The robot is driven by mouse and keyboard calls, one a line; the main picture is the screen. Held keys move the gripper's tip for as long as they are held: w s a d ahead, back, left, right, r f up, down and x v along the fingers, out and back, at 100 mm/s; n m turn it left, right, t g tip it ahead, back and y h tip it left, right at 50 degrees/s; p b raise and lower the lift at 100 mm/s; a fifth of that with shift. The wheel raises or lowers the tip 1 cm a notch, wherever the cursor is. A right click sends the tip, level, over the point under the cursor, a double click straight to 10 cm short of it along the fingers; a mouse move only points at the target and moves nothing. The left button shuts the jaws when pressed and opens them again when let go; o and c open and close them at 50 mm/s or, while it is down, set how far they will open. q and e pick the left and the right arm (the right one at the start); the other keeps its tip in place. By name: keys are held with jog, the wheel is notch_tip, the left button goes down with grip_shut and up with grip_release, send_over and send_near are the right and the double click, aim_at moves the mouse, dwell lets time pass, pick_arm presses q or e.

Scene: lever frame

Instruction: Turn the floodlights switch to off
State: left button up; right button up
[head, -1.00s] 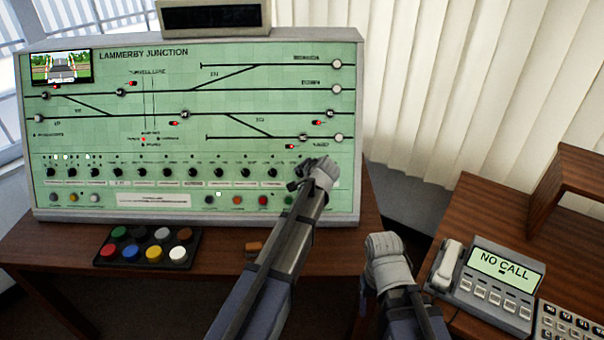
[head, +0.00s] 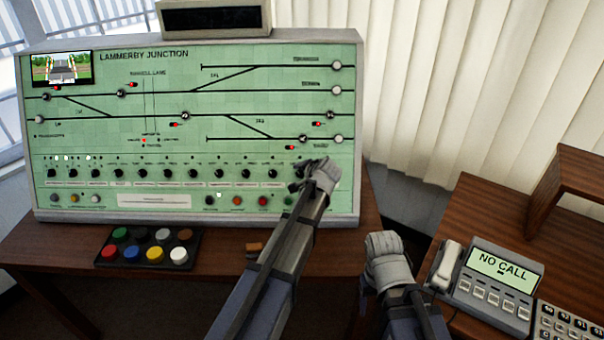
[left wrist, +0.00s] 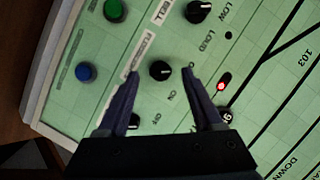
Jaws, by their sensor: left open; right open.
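The green control panel (head: 110,150) has a row of black rotary knobs along its lower part. My left gripper (head: 300,180) is at the right end of this row and hides the knobs there. In the left wrist view my left gripper (left wrist: 160,85) is open, its fingers on either side of a black knob (left wrist: 161,70) with a white pointer mark. Whether the fingers touch the knob I cannot tell. My right gripper (head: 385,250) is open, away from the panel.
A second knob (left wrist: 199,11) marked LOW and LOUD is close by, as are a green button (left wrist: 114,10) and a blue button (left wrist: 86,72). A box of coloured buttons (head: 150,247) sits on the desk. A phone unit (head: 490,285) reading NO CALL stands at right.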

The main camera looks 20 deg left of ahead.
pick_arm(q)
jog(key=p+v, duration=0.3)
jog(key=v, duration=0.3)
jog(key=shift+s+r, duration=0.2)
jog(key=shift+d, duration=0.1)
jog(key=s+d+f+g+h, duration=0.1)
jog(key=s+d+f+g, duration=0.1)
jog(key=s, duration=0.8)
jog(key=s+d+f+n+g+h, duration=0.1)
jog(key=s+d+f+g+h, duration=0.1)
jog(key=s+d, duration=0.4)
jog(key=s+d+f+n+g+h, duration=0.1)
jog(key=s+d+f+g, duration=0.3)
jog(key=s, duration=1.1)
jog(key=shift+d+g+h, duration=0.3)
jog(key=shift+d+h, duration=0.2)
jog(key=shift+f, duration=0.1)
